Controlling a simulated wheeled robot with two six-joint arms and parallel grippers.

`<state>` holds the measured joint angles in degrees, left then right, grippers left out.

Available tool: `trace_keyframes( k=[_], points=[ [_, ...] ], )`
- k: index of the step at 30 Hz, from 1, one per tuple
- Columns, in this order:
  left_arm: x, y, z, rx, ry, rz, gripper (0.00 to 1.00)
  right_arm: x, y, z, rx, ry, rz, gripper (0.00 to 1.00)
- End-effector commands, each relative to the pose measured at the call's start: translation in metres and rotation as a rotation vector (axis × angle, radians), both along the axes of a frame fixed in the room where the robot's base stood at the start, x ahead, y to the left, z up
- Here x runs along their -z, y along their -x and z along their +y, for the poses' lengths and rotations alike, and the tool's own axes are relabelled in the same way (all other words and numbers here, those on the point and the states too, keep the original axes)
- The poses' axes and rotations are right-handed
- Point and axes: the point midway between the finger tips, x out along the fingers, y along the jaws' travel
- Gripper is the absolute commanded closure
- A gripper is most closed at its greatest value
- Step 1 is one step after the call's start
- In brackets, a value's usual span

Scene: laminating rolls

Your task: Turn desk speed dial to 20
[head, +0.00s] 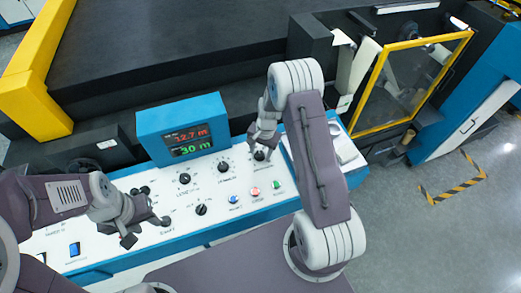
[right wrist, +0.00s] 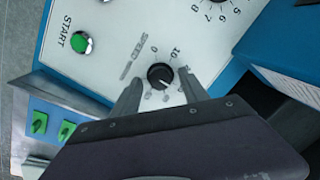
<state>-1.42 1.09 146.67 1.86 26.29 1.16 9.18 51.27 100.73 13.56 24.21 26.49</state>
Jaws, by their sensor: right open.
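The speed dial (right wrist: 160,76) is a black round knob on the white desk panel, beside the word SPEED in the right wrist view. Marks 0 and 10 show near it; other marks are partly hidden or too small to read, and I cannot tell its exact setting. In the head view the dial (head: 260,155) is at the panel's right part, under my right gripper (head: 262,142). In the right wrist view my right gripper (right wrist: 163,95) is open, with one finger on each side of the dial. My left gripper (head: 147,230) is open and empty above the panel's left part.
A blue display box (head: 183,130) with red and green digits stands behind the panel. Other black knobs (head: 223,167) and coloured buttons (head: 254,191) lie left of and in front of the dial. A green START button (right wrist: 82,42) and green switches (right wrist: 40,122) are also near.

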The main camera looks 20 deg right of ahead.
Motion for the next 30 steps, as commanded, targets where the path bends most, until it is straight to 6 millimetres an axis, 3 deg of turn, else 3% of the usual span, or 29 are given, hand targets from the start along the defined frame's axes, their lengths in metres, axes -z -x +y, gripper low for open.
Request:
trace_keyframes(
  k=[8, 13, 14, 23, 30],
  points=[
    [-0.0002, 0.0, 0.0, 0.0, 0.0, 0.0, 0.64, 0.0029, -0.0004, 0.0002, 0.0, 0.001, -0.001, 0.51],
    [-0.0002, 0.0, 0.0, 0.0, 0.0, 0.0, 0.64, 0.0026, -0.0004, 0.0002, 0.0, 0.001, -0.001, 0.98],
    [-0.0002, 0.0, 0.0, 0.0, 0.0, 0.0, 0.64, 0.0026, -0.0004, 0.0002, 0.0, 0.001, -0.001, 1.0],
    [0.0017, 0.0, 0.0, 0.0, 0.0, 0.0, 0.64, 0.0026, -0.0006, 0.0006, -0.038, 0.007, -0.001, 1.0],
    [0.0079, 0.0001, -0.0001, 0.0, 0.0, 0.0, 0.64, 0.003, -0.0015, 0.0013, -0.182, 0.032, 0.001, 1.0]
  ],
)
